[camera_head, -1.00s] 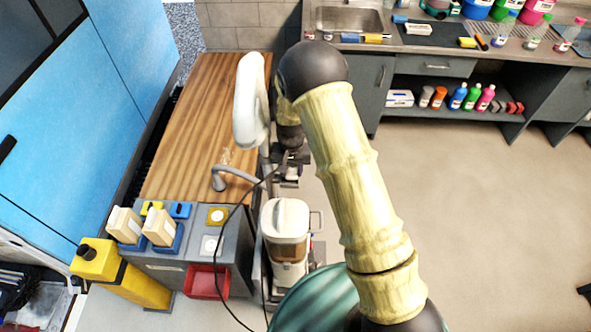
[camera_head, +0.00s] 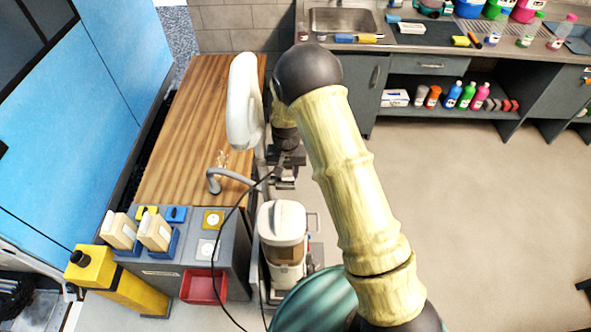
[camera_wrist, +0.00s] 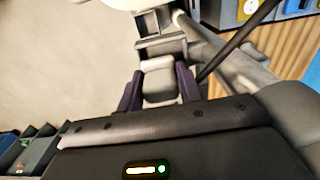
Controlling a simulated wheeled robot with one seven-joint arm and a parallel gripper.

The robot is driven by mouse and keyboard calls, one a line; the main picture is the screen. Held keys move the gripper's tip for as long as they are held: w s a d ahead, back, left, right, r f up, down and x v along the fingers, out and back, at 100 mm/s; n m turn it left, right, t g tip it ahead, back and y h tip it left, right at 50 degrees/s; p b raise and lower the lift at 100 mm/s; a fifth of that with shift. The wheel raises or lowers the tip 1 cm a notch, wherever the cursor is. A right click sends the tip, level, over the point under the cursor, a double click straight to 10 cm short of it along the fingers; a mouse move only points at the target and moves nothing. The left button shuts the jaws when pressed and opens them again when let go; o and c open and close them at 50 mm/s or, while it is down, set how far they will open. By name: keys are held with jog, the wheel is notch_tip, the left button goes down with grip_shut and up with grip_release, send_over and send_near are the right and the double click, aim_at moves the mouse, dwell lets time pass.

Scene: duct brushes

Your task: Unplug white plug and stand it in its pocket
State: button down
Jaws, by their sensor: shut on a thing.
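My gripper (camera_head: 285,180) is beside the right edge of the wooden top in the head view, partly covered by my arm. In the wrist view my gripper (camera_wrist: 160,88) has its two dark purple fingers closed on a pale grey-white block, which looks like the white plug (camera_wrist: 159,78). The plug's far end meets grey metal parts, and I cannot tell whether it is still seated there. A black cable (camera_head: 240,203) runs from near the gripper down past the grey cabinet. A yellow square (camera_head: 213,219) and a white square (camera_head: 206,248), each with a round middle, are on the cabinet top; I cannot tell which is the pocket.
A white curved housing (camera_head: 243,105) and a grey bent pipe (camera_head: 213,182) stand close left of the gripper. A canister machine (camera_head: 283,222) stands in front. A red bin (camera_head: 203,287) hangs on the cabinet. Open floor (camera_head: 470,190) lies to the right.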

jog(key=shift+s+a+f, duration=0.3)
jog(key=shift+s+f, duration=0.15)
jog(key=shift+s+d+f, duration=0.1)
jog(key=shift+d, duration=0.1)
jog(key=c, duration=0.9)
grip_release()
jog(key=shift+c, duration=0.2)
jog(key=shift+o, duration=0.3)
jog(key=shift+w+r+b, duration=0.2)
jog(key=shift+r+b, duration=0.2)
notch_tip(320, 180, up, 18)
jog(key=b, duration=0.4)
jog(key=shift+w+d+f, duration=0.15)
jog(key=shift+f, duration=0.05)
